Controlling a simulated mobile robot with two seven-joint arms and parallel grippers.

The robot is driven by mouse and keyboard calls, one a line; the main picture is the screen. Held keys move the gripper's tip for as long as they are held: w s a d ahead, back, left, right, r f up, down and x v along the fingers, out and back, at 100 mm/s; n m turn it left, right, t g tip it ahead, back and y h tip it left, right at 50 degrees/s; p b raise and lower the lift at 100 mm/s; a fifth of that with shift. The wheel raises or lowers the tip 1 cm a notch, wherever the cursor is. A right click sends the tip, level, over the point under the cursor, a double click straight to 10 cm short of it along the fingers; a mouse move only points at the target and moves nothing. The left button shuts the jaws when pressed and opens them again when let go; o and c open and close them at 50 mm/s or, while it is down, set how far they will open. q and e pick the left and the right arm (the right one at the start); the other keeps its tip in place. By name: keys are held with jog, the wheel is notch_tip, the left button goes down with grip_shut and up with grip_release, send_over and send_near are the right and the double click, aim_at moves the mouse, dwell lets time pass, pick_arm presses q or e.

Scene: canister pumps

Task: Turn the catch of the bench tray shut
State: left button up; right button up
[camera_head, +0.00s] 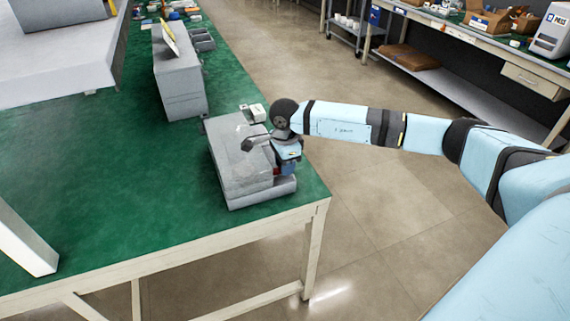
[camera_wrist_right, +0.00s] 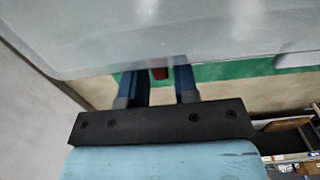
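The bench tray (camera_head: 226,153) is a grey box with a clear lid, near the right edge of the green bench. Its pale lid also fills the top of the right wrist view (camera_wrist_right: 200,30). My right gripper (camera_head: 287,168) is at the tray's right side. In the right wrist view its two blue fingers (camera_wrist_right: 161,84) stand apart under the lid edge. A small red piece (camera_wrist_right: 160,73), seemingly the catch, shows between them with gaps on both sides. Most of the catch is hidden by the lid, so its angle cannot be told. My left gripper is not in view.
A tall grey box (camera_head: 181,82) stands behind the tray on the bench (camera_head: 110,170). A small white object (camera_head: 253,112) sits just behind the tray. Grey bins (camera_head: 201,40) lie farther back. The bench left of the tray is clear.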

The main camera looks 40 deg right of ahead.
notch_tip(320, 180, up, 14)
jog(key=shift+p, duration=0.3)
dwell(0.4)
jog(key=shift+f, duration=0.1)
